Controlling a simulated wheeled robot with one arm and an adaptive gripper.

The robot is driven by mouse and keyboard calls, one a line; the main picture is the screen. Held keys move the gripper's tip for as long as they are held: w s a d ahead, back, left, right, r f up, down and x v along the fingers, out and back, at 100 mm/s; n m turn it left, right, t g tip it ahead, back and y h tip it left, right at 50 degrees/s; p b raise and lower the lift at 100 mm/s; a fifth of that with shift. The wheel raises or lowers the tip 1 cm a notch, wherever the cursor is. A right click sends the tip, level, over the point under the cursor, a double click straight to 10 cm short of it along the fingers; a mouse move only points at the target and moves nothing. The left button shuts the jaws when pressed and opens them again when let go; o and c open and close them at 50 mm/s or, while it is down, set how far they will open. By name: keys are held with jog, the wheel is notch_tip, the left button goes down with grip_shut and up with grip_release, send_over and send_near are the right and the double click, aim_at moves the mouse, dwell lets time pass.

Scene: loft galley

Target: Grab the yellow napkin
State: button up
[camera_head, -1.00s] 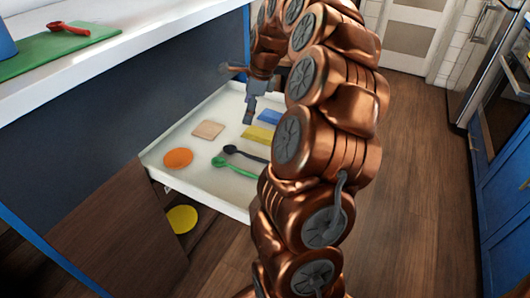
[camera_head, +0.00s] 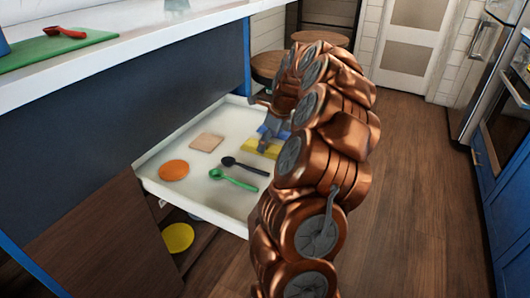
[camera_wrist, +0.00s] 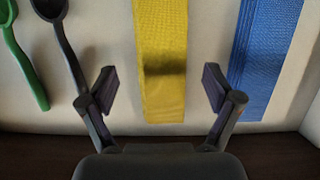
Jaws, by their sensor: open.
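The yellow napkin (camera_head: 262,147) lies flat in the open white drawer (camera_head: 222,206), partly hidden by my gripper and arm in the head view. In the wrist view the yellow napkin (camera_wrist: 163,60) is a long folded strip running between my two fingers. My gripper (camera_wrist: 158,90) is open, with one finger on each side of the napkin's near end and nothing between them held. A dark shadow falls across the napkin. In the head view my gripper (camera_head: 265,143) is low over the napkin; I cannot tell whether it touches.
A blue napkin (camera_wrist: 268,55) lies close to the right finger. A black spoon (camera_wrist: 65,45) and a green spoon (camera_wrist: 22,55) lie to the left. The drawer also holds an orange disc (camera_head: 173,170) and a beige square (camera_head: 206,142). A lower drawer holds a yellow disc (camera_head: 178,237).

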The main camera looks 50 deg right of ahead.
jog(key=shift+x, duration=0.9)
jog(key=shift+c, duration=0.4)
jog(key=c, duration=1.1)
jog(key=shift+r, duration=0.1)
